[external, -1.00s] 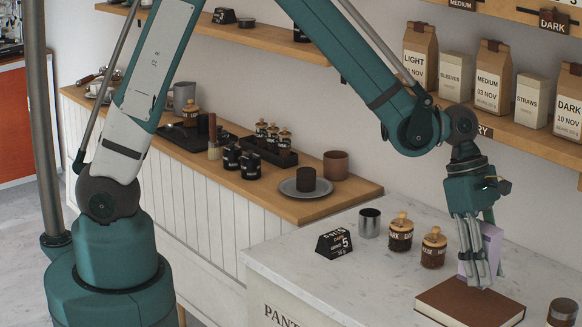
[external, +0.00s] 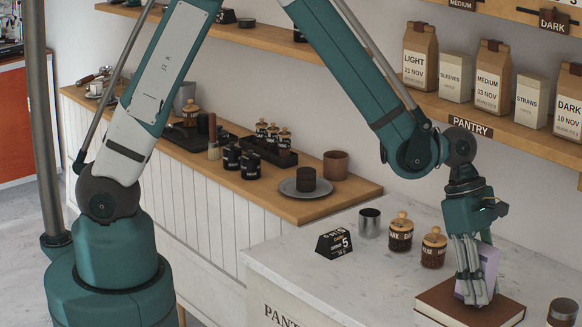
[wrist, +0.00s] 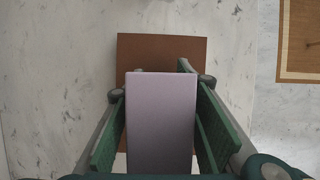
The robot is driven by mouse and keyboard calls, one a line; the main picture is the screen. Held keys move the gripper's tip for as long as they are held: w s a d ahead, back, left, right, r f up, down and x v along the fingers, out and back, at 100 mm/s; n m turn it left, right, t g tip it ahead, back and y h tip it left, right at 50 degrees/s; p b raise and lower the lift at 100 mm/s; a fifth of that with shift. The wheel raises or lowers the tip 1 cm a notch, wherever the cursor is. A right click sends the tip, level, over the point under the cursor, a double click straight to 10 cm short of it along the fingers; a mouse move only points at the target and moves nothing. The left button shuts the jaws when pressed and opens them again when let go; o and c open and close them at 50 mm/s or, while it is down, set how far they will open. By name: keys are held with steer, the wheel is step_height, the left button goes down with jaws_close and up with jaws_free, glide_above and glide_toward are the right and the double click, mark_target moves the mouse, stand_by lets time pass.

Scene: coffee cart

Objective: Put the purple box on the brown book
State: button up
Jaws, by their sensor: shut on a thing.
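The purple box (external: 489,268) is pale lilac and stands between the fingers of my gripper (external: 474,296). My gripper is shut on it from both sides, and the box looks slightly tilted in the external view. The brown book (external: 436,302) lies flat on the white counter, directly below the gripper and box. In the wrist view the purple box (wrist: 160,120) is between the green finger pads, with the brown book (wrist: 140,50) behind it. The box's lower end is partly hidden by the fingers, so I cannot tell whether it touches the book.
Two jars with wooden lids (external: 400,236) (external: 433,250), a metal cup (external: 370,223) and a black number sign (external: 334,243) stand left of the book. A dark round jar (external: 562,312) is close on its right. A pantry shelf (external: 500,125) with bags is above.

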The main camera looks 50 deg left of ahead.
steer(key=shift+f, duration=0.4)
steer(key=shift+f, duration=0.15)
steer(key=o, duration=1.2)
steer(key=shift+r, duration=0.2)
steer(key=shift+v, duration=6)
steer(key=shift+a, duration=0.1)
